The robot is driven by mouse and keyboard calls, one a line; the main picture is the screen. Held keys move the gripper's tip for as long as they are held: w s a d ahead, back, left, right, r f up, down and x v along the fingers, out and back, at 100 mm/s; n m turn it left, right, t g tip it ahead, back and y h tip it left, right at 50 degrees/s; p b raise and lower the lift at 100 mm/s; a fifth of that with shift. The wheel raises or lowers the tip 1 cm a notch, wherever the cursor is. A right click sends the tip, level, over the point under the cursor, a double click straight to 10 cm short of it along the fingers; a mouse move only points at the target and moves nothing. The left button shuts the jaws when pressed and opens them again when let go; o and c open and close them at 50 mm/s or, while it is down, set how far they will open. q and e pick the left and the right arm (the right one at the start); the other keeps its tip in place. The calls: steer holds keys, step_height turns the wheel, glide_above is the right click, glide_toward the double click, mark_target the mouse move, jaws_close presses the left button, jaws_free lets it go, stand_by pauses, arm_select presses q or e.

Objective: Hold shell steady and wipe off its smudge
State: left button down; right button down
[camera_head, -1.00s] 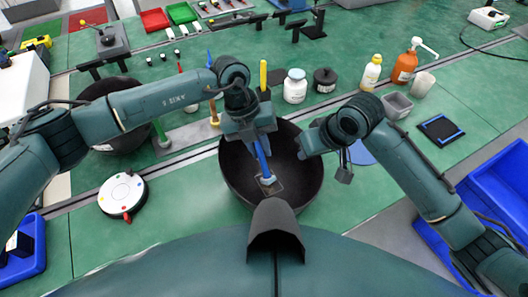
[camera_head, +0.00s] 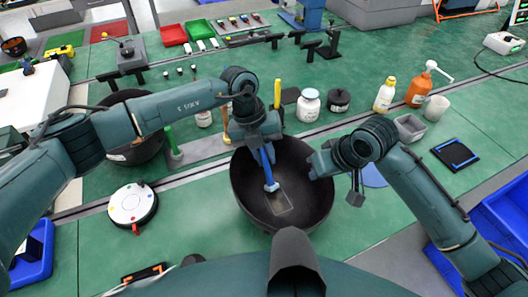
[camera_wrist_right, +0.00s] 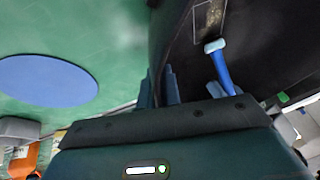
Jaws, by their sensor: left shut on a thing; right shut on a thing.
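The shell (camera_head: 318,200) is a large dark bowl, open side up, on the green bench in front of me. A thin rectangular outline with a faint smudge (camera_head: 281,203) lies on its inner floor; it also shows in the right wrist view (camera_wrist_right: 208,17). My left gripper (camera_head: 264,145) is shut on a blue-handled wiper (camera_head: 267,168), above the shell. The wiper's pale blue head is at the outline's far edge; contact is hard to tell. My right gripper (camera_head: 316,166) is shut on the shell's right rim, which passes between its fingers in the right wrist view (camera_wrist_right: 158,90).
A round white turntable (camera_head: 132,204) stands left of the shell. A second dark bowl (camera_head: 140,150) sits behind my left arm. A white jar (camera_head: 308,105), bottles and a grey bin (camera_head: 409,127) stand behind. A blue disc (camera_wrist_right: 47,82) lies right of the shell.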

arm_select(q)
steer(key=shift+s+d+f, duration=0.1)
steer(key=shift+s+d, duration=0.5)
steer(key=shift+s, duration=0.45)
steer(key=shift+s+d+r, duration=0.1)
steer(key=shift+s+d, duration=0.5)
steer(key=shift+s, duration=0.45)
steer(key=shift+s+d+f, duration=0.1)
steer(key=shift+s+d, duration=0.5)
steer(key=shift+s, duration=0.45)
step_height(320, 180, up, 6)
step_height(320, 180, up, 3)
steer(key=shift+r, duration=0.1)
